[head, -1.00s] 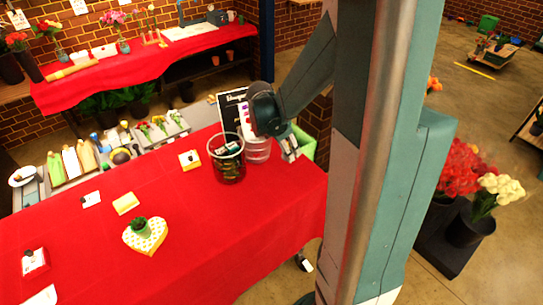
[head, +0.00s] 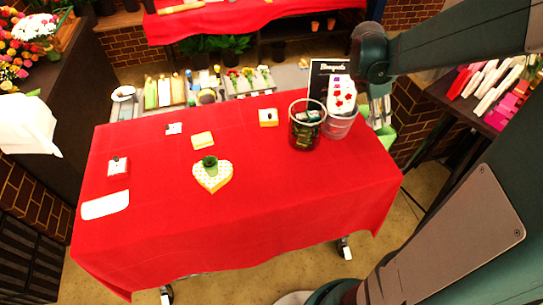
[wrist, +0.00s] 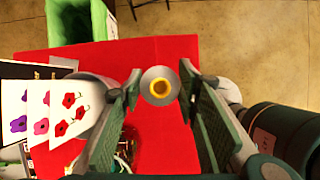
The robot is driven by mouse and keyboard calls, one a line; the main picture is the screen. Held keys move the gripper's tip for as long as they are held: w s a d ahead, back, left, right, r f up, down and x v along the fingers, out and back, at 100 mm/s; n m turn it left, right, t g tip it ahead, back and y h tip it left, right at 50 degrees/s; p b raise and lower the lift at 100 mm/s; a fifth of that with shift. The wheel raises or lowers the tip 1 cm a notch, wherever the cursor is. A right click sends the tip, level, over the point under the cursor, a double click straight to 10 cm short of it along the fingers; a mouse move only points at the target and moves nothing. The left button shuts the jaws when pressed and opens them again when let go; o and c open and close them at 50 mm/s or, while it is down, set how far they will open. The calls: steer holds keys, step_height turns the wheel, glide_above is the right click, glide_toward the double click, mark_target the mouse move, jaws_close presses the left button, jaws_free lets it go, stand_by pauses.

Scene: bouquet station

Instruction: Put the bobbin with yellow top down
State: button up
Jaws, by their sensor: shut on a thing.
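The bobbin (wrist: 147,78), a pale grey disc with a yellow ring at its centre, shows end-on in the wrist view. My gripper (wrist: 161,86) is shut on it, with one green-padded finger on each side. In the head view my gripper (head: 377,108) is at the back right end of the red-covered table (head: 270,195), beside the clear container. The bobbin cannot be made out there. In the wrist view the red cloth lies beneath the bobbin; I cannot tell how high above it the bobbin is.
A dark glass container (head: 305,136) and a clear container (head: 340,126) with flower-print cards (head: 341,98) stand close to my gripper. A green bin (wrist: 76,21) is beyond the table edge. A heart-shaped box (head: 212,178) with a small plant sits mid-table. The front right cloth is clear.

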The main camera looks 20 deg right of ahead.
steer(key=shift+r, duration=0.65)
steer(key=shift+w+a+r, duration=0.1)
steer(key=shift+a+r, duration=0.05)
steer(key=shift+r, duration=0.15)
steer(key=w+a+n+t, duration=0.1)
steer(key=w+a+n, duration=0.3)
steer(key=a, duration=1.3)
steer(key=w+a+n+t, duration=0.15)
steer(key=w+a, duration=0.45)
steer(key=a, duration=1.1)
step_height(320, 180, down, 11)
steer(key=shift+d+y+p, duration=0.15)
steer(key=shift+y+p, duration=0.15)
steer(key=shift+p, duration=0.1)
steer(key=shift+s+f, duration=0.1)
steer(key=shift+f, duration=0.1)
steer(key=shift+f, duration=2.8)
